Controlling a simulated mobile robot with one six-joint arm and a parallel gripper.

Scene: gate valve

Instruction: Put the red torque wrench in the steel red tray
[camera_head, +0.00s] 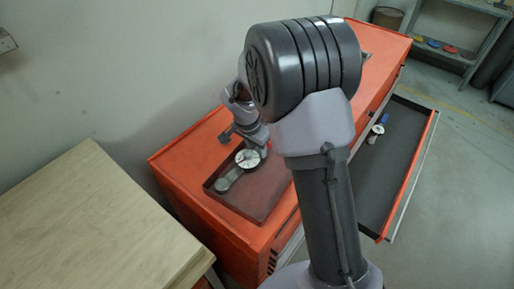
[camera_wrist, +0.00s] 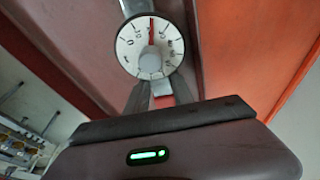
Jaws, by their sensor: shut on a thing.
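The torque wrench (camera_head: 225,182) has a round white dial with dark marks and a grey metal head end. My gripper (camera_head: 264,140) is shut on it just behind the dial, over the tray. The dial (camera_wrist: 150,46) fills the top middle of the wrist view, and a bit of red handle (camera_wrist: 163,101) shows between my fingers (camera_wrist: 158,92). Most of the handle is hidden. The dark red steel tray (camera_head: 268,205) lies on the orange cabinet top. The wrench appears inside the tray's outline; I cannot tell whether it touches the floor.
An open drawer (camera_head: 400,165) on the right holds another dial wrench with a blue handle (camera_head: 384,118). A wooden table (camera_head: 90,225) stands at the left front. The orange cabinet top (camera_head: 185,155) is clear left of the tray. A wall stands behind the cabinet.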

